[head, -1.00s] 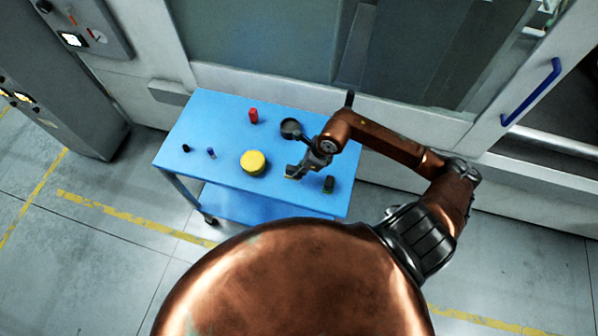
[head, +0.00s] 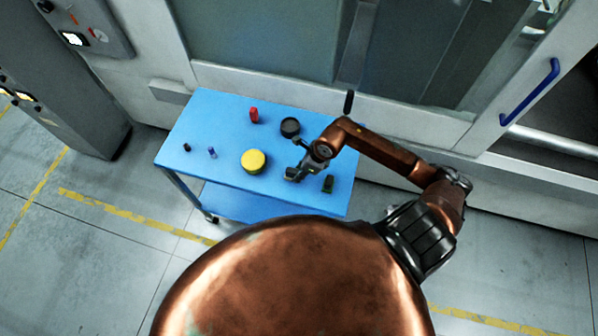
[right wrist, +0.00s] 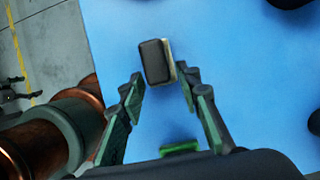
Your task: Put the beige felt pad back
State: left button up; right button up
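The beige felt pad (right wrist: 172,61) shows as a pale strip along one side of a dark block (right wrist: 154,62) on the blue table, in the right wrist view. I cannot tell how the two are joined. My right gripper (right wrist: 162,82) is open and empty, with its fingertips on either side of the block's near end, and I see no contact. In the head view my right gripper (head: 293,174) is low over the table and mostly hides the block and pad. My left gripper is not in view.
The blue table (head: 226,115) carries a yellow round thing (head: 253,161), a red cylinder (head: 254,115), a black round container (head: 290,127) and two small dark pieces at left. A dark green block (head: 328,184) stands right of my gripper.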

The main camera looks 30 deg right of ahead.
jog(key=shift+o, duration=0.4)
jog(key=shift+r, duration=0.1)
jog(key=shift+r, duration=0.15)
jog(key=b+v, duration=0.1)
jog(key=v, duration=1.1)
jog(key=shift+b, duration=0.3)
jog(key=shift+d, duration=0.1)
